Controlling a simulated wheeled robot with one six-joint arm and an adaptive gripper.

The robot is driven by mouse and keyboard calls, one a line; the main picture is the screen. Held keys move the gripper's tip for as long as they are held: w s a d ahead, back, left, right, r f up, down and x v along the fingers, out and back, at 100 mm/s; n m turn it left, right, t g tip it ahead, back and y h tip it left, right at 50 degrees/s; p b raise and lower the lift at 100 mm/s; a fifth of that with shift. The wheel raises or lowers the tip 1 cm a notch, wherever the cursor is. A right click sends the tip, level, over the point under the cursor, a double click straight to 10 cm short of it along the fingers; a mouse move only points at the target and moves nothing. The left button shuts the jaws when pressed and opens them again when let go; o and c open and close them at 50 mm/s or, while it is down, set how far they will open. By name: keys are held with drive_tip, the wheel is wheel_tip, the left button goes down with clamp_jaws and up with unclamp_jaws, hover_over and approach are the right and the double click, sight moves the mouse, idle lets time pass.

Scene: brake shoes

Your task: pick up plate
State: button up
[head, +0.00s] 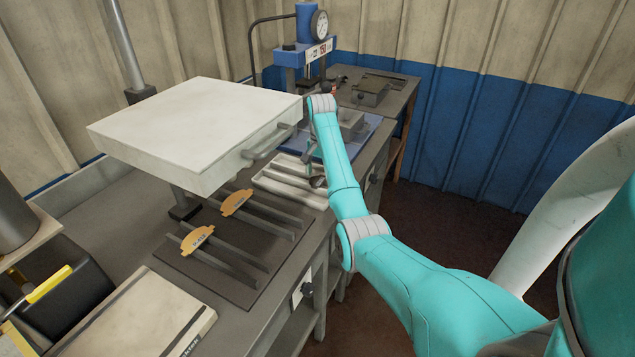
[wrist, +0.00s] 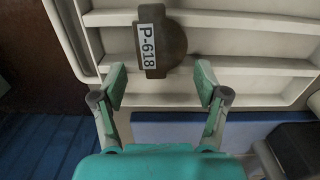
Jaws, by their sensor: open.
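A brown plate (wrist: 163,45) with a white label reading P-618 lies on a white ribbed tray (wrist: 240,18) in the wrist view. My gripper (wrist: 161,82) is open and empty. Its two fingertips are spread to either side of the plate's lower end in the picture, apart from it. In the head view the white tray (head: 275,180) lies on the bench beside the white box, and my gripper (head: 312,165) is above its right part, mostly hidden by my arm. I cannot clearly make out the P-618 plate in the head view.
A white box with a handle (head: 190,130) stands raised on the left of the tray. Two orange labelled plates (head: 197,240) (head: 236,202) rest on dark rails in front. A blue press with a gauge (head: 305,50) stands behind.

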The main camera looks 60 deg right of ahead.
drive_tip(key=shift+c, duration=0.2)
drive_tip(key=c, duration=1.2)
clamp_jaws()
drive_tip(key=shift+a+f, duration=0.1)
